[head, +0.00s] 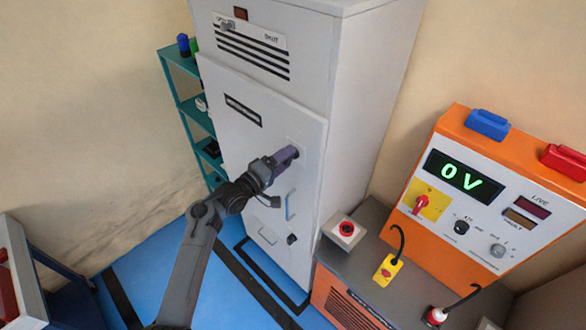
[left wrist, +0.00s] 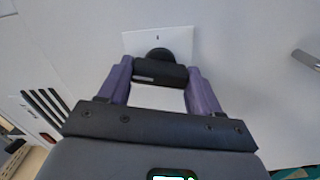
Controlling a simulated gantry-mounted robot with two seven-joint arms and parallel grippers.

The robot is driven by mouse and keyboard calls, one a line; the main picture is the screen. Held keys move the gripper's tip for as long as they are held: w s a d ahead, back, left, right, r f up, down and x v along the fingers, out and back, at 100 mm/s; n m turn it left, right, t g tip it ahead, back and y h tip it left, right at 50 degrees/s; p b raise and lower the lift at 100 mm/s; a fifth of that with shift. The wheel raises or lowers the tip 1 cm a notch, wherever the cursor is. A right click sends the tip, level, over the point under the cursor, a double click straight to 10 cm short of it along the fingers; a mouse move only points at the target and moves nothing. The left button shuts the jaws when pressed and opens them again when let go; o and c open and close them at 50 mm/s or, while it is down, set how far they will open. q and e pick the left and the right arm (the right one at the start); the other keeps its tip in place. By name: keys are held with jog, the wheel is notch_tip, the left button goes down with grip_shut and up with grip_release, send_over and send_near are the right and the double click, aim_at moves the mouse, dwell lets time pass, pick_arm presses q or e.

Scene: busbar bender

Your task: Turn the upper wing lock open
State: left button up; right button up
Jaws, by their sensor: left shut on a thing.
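The grey cabinet (head: 250,145) stands in the middle of the head view with its door shut. My left gripper (head: 286,156) is at the upper right of the door, at the upper wing lock. In the left wrist view the upper wing lock (left wrist: 160,73) is a black knob with a wing, in front of a pale plate (left wrist: 138,42). The purple fingers of my left gripper (left wrist: 161,80) are shut on the two ends of the wing, which lies across between them. In the head view the gripper mostly hides this lock. The lower wing lock (head: 291,239) is dark and free. My right gripper is not in view.
A door handle (head: 290,205) sits between the two locks; its metal bar also shows in the left wrist view (left wrist: 306,60). An orange console (head: 480,190) reading 0 V and a bench with a red button (head: 347,229) stand right. A teal shelf (head: 188,105) stands left.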

pick_arm(q)
jog(key=shift+n+p, duration=0.85)
jog(key=shift+n, duration=0.65)
jog(key=o, duration=1.1)
jog(key=shift+f, duration=0.1)
jog(key=o, duration=0.4)
jog(key=shift+d, duration=0.1)
